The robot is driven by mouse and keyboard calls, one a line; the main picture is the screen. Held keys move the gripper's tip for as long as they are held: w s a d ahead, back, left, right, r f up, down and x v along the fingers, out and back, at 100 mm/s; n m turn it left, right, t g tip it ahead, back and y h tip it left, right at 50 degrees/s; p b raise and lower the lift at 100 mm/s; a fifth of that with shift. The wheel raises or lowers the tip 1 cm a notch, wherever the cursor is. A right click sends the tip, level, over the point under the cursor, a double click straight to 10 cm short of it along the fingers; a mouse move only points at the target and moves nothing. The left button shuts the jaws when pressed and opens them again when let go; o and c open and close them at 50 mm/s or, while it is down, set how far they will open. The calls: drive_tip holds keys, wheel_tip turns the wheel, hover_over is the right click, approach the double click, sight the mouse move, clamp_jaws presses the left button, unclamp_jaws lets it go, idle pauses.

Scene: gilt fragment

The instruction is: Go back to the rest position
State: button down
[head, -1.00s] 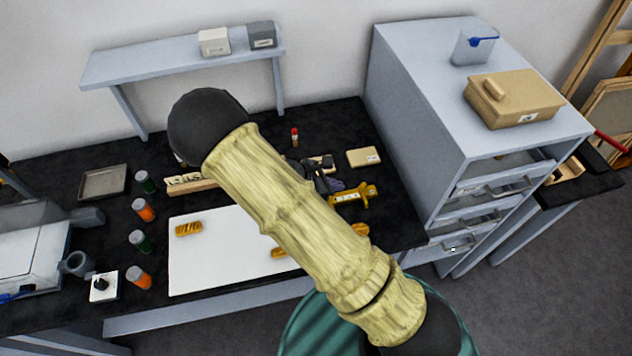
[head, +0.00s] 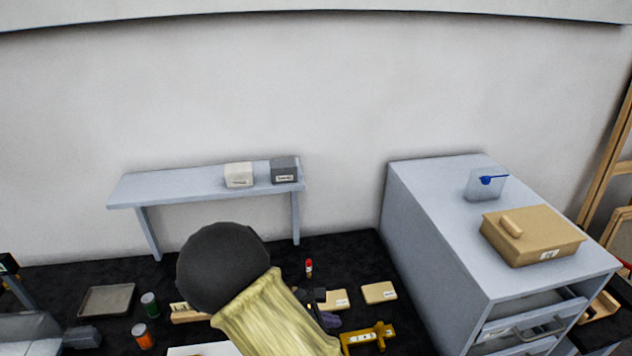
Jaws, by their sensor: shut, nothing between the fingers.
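My arm, with a dark round joint and a pale yellow-green link, rises from the bottom of the head view and covers the middle of the black bench. Only a small dark part of my gripper (head: 316,297) shows past the right side of the link, over the bench. The gripper is shut and holds nothing that I can see. Its fingertips are mostly hidden by the arm.
The grey drawer cabinet (head: 425,235) stands at right, with a cardboard box (head: 540,245) on top. A wall shelf (head: 190,187) holds two small boxes. A tray (head: 107,300), jars, tan blocks (head: 379,292) and a yellow tool (head: 368,338) lie on the bench.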

drive_tip(key=s+d+r+m+y, duration=0.9)
drive_tip(key=s+d+r+m, duration=0.1)
drive_tip(key=m, duration=1.1)
drive_tip(key=v, duration=0.2)
drive_tip(key=shift+s+r, duration=0.25)
drive_tip(key=shift+r, duration=0.05)
